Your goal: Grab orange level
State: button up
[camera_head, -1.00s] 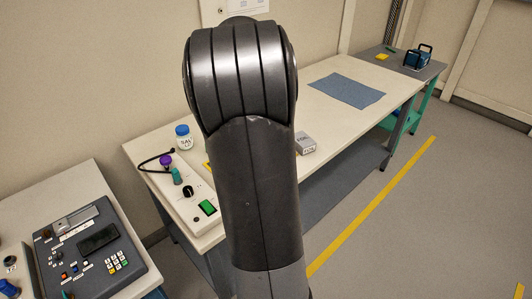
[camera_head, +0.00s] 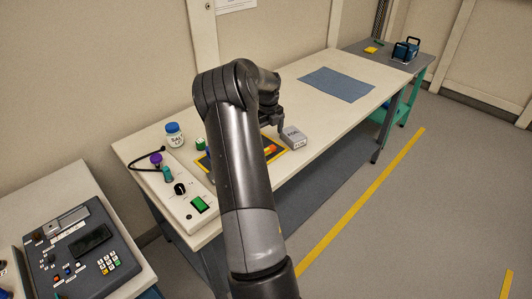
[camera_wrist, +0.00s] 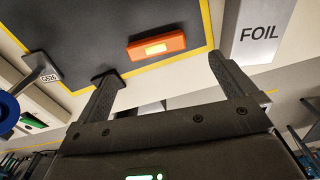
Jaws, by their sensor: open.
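The orange level (camera_wrist: 157,45) is a small orange bar with a pale yellow window. It lies on a dark mat with a yellow border (camera_wrist: 80,35). In the head view the level (camera_head: 270,149) shows only partly beside my arm. My gripper (camera_wrist: 161,68) is open and empty, its two fingers apart, with the level beyond and between the fingertips in the wrist view. No contact with the level shows. In the head view my arm hides most of the mat and much of the gripper.
A grey box marked FOIL (camera_wrist: 262,30) stands close by the right finger; it also shows in the head view (camera_head: 293,139). A white jar with a blue lid (camera_head: 174,135) and a control box with a green switch (camera_head: 199,204) are left. A blue cloth (camera_head: 337,84) lies farther back.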

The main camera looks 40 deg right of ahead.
jog(key=f, duration=0.6)
jog(key=shift+w+a+f, duration=0.15)
jog(key=shift+a+f, duration=0.15)
jog(key=shift+f, duration=0.1)
jog(key=c, duration=0.9)
jog(key=shift+r, duration=0.15)
